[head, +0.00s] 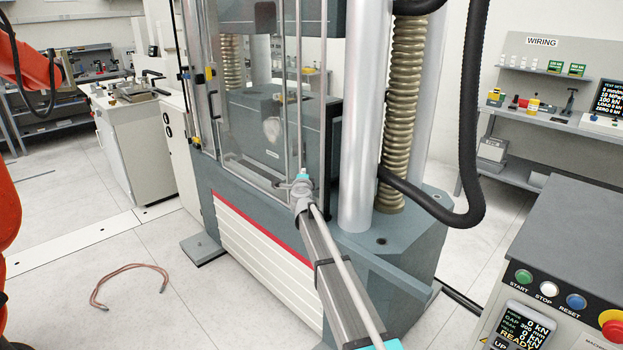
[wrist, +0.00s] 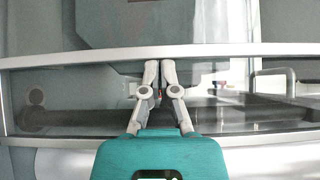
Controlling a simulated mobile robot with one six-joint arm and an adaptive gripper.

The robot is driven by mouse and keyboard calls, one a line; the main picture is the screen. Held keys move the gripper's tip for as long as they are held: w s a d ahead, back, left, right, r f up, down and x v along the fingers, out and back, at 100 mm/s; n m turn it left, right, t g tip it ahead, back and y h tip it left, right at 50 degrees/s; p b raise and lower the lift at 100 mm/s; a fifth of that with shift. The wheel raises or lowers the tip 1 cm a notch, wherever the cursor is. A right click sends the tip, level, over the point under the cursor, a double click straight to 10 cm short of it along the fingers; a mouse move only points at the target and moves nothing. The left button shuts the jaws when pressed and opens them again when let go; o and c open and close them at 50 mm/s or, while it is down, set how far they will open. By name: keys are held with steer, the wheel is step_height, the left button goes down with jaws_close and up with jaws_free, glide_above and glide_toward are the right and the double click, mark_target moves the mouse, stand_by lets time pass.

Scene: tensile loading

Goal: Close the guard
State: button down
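The guard (head: 299,80) is a clear panel in a slim metal frame on the front of the testing machine; its upright edge bar stands left of the thick silver column. My gripper (head: 301,182) is low beside this bar, close to the guard's lower right corner. In the wrist view, a pale frame bar (wrist: 230,51) crosses the whole picture. My gripper's fingertips (wrist: 160,66) are together at its lower edge, with nothing visible held between them. I cannot tell whether they touch the bar. The head view hides the contact behind my gripper.
The silver column (head: 363,120) and a black hose (head: 470,130) stand right of the guard. A control console (head: 560,240) is at the front right. A copper-coloured cable (head: 130,270) lies on the floor at left. Open floor lies left of the machine base.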

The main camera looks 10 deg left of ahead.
mark_target(295, 167)
steer(key=w+a, duration=0.1)
steer(key=a, duration=0.1)
steer(key=w+a, duration=0.4)
steer(key=shift+w+a+f, duration=0.1)
steer(key=shift+w+a, duration=0.1)
steer(key=shift+a, duration=0.2)
steer(key=shift+w+a, duration=0.15)
steer(key=shift+a, duration=0.25)
steer(key=shift+s+d, duration=0.5)
steer(key=shift+d, duration=0.15)
steer(key=s+d, duration=0.2)
steer(key=s, duration=0.1)
steer(key=shift+d, duration=0.3)
steer(key=s+d, duration=0.1)
steer(key=s, duration=0.7)
steer(key=shift+s, duration=0.35)
